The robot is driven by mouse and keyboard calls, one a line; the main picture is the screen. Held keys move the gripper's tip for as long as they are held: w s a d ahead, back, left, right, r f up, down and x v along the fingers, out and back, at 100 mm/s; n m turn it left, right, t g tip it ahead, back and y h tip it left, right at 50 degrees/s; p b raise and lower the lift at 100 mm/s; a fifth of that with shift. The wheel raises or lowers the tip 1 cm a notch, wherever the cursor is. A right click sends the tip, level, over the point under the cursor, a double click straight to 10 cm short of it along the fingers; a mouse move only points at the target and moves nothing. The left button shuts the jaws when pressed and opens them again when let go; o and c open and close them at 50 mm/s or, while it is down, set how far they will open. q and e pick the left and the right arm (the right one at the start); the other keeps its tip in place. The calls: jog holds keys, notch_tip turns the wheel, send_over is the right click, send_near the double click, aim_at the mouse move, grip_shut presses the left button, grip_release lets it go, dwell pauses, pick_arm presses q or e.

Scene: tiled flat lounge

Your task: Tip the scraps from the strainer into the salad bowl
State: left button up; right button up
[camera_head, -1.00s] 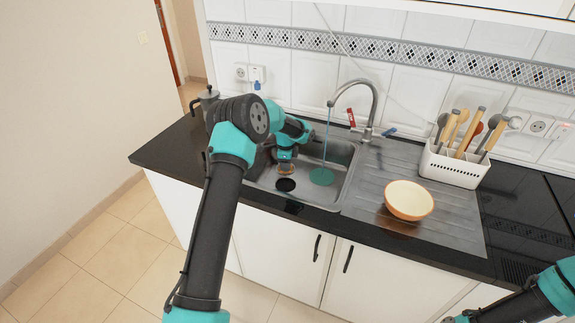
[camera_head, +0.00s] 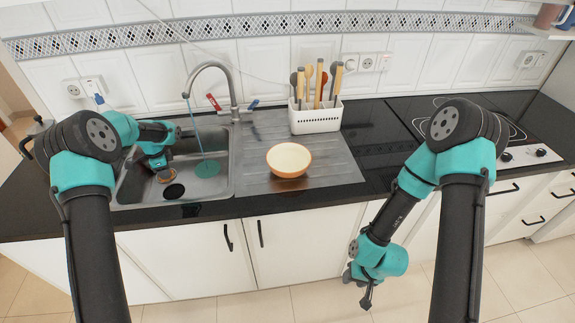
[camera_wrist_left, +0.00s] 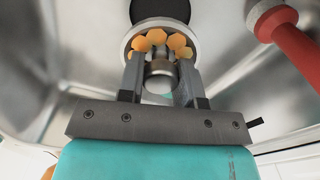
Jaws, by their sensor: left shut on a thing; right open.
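The strainer (camera_wrist_left: 128,47) is a small round metal cup holding several orange scraps (camera_wrist_left: 176,42) around a central knob. My left gripper (camera_wrist_left: 160,72) is shut on that knob. In the head view the strainer (camera_head: 166,176) shows under my left gripper (camera_head: 157,160), inside the sink and beside the dark drain hole (camera_head: 174,191). Its exact height over the sink floor is hard to tell. The salad bowl (camera_head: 289,159), cream inside and orange outside, stands upright on the steel drainboard and looks empty. My right gripper (camera_head: 365,293) is open, low in front of the cabinets.
The tap (camera_head: 236,95) arches over the sink (camera_head: 222,165), with a thin teal stream falling to a teal patch (camera_head: 207,168). A white utensil holder (camera_head: 316,120) stands behind the bowl. The dark worktop (camera_head: 375,135) right of the drainboard is clear.

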pick_arm(q)
jog(key=shift+d, duration=0.1)
dwell(0.3)
jog(key=s+d+r, duration=0.1)
jog(key=d+r, duration=0.8)
jog(key=d, duration=0.6)
jog(key=s+d+r, duration=0.1)
jog(key=d+r, duration=0.7)
jog(key=d, duration=0.8)
jog(key=s+d+r, duration=0.1)
jog(key=d+r, duration=0.8)
jog(key=d, duration=0.7)
jog(key=shift+s+r, duration=0.2)
jog(key=shift+r, duration=0.1)
jog(key=shift+a, duration=0.1)
